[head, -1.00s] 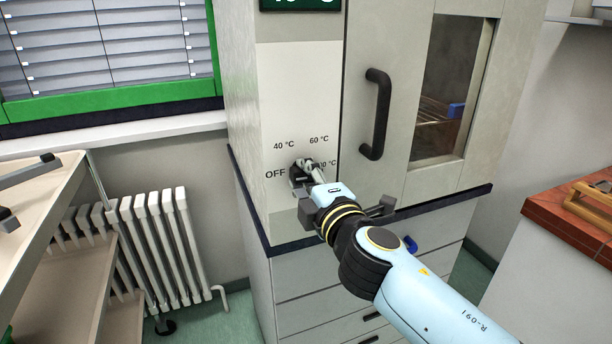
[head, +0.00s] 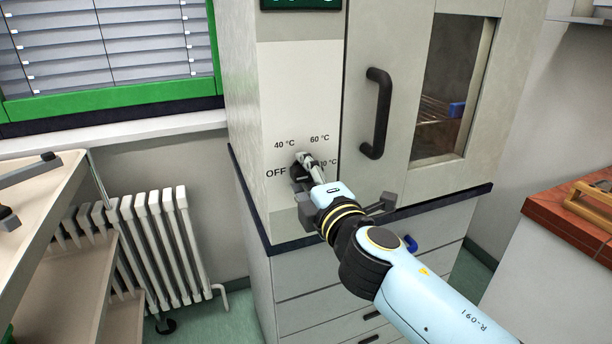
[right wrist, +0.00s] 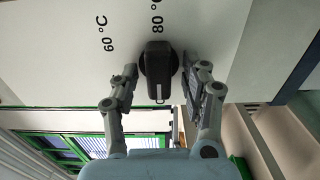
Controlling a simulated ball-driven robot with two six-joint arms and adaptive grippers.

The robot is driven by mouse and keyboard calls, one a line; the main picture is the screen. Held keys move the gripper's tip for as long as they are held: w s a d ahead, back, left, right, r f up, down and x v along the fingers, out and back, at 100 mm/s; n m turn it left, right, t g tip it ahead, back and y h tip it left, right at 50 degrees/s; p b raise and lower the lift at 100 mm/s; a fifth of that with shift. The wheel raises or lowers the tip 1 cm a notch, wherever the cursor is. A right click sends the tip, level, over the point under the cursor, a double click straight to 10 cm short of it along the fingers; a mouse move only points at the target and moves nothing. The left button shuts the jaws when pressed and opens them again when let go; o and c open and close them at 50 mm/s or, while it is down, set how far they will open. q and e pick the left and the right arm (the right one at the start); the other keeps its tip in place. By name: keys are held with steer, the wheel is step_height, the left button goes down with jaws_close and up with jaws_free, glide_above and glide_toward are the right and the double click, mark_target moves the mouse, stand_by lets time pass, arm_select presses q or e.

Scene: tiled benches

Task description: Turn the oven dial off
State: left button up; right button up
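The oven dial is a black knob (right wrist: 158,70) with a raised bar, on the pale oven panel (head: 300,90). In the right wrist view its white mark lies at the bar's lower end, the side away from 80 °C, which is toward OFF in the head view. My right gripper (right wrist: 159,68) has one finger on each side of the dial, with small gaps showing, so it looks open around it. It covers much of the dial in the head view (head: 303,160). Grey parts at the left edge look like my left gripper (head: 25,190), largely cut off.
The oven door handle (head: 376,113) is just right of the panel. The oven stands on a dark-edged bench (head: 440,205) with drawers below. A white radiator (head: 160,245) and a shelved trolley (head: 75,250) are at left. The display (head: 300,4) is cut off.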

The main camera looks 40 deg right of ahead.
steer(key=v, duration=1.2)
stand_by(0.4)
